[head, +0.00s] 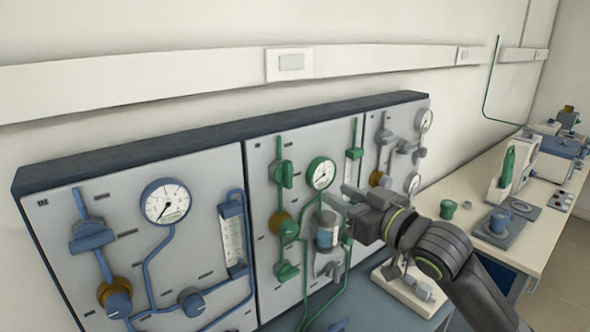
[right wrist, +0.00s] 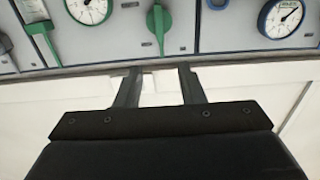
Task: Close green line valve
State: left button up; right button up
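The green line runs down the middle panel. Its upper green valve handle (head: 283,174) lies along the vertical green pipe, and a second green knob (head: 287,271) sits lower down. The upper handle also shows in the right wrist view (right wrist: 158,25), beyond the fingertips and lined up with the gap between them. My right gripper (head: 335,200) is in front of the middle panel, right of the upper handle; in the right wrist view its two fingers (right wrist: 158,80) are apart with nothing between them. It does not touch the handle. My left gripper is not seen.
A green-rimmed gauge (head: 321,173) is right of the upper valve. The blue-line panel (head: 125,240) is on the left, the grey-line panel (head: 400,140) on the right. A bench (head: 465,205) with equipment stands further right.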

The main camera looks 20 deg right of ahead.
aim_at(290, 168)
jog(key=p+x, duration=0.3)
jog(key=x, duration=0.9)
jog(key=shift+w+a, duration=0.15)
jog(key=shift+w, duration=0.2)
jog(key=shift+p+x, duration=0.35)
jog(key=shift+x, duration=0.55)
jog(key=shift+f, duration=0.1)
jog(key=shift+c, duration=0.2)
grip_shut()
